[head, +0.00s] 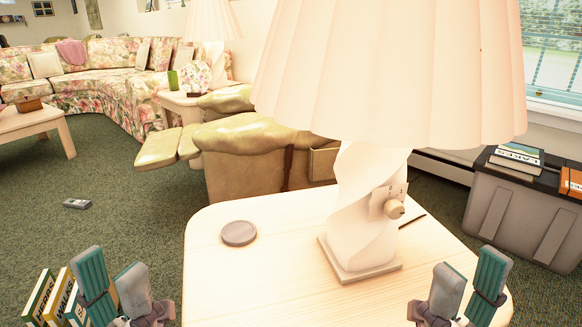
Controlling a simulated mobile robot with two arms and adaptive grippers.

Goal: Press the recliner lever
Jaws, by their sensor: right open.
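A tan leather recliner (245,175) stands behind the side table in the middle of the head view, with a footrest-like pad (160,147) sticking out to its left. A narrow dark brown upright piece (287,168) shows on its near side and may be the lever; I cannot tell for sure. The lamp shade hides the recliner's right part. My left gripper (108,262) is open and empty at the lower left, left of the table. My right gripper (469,262) is open and empty at the lower right, over the table's right side. Both are well short of the recliner.
A light wooden side table (215,285) fills the near middle, with a large lamp (365,200) and a grey coaster (238,233). Books (40,297) stand at lower left. A grey storage bin (520,215) stands right. A small grey object (77,203) lies on open carpet.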

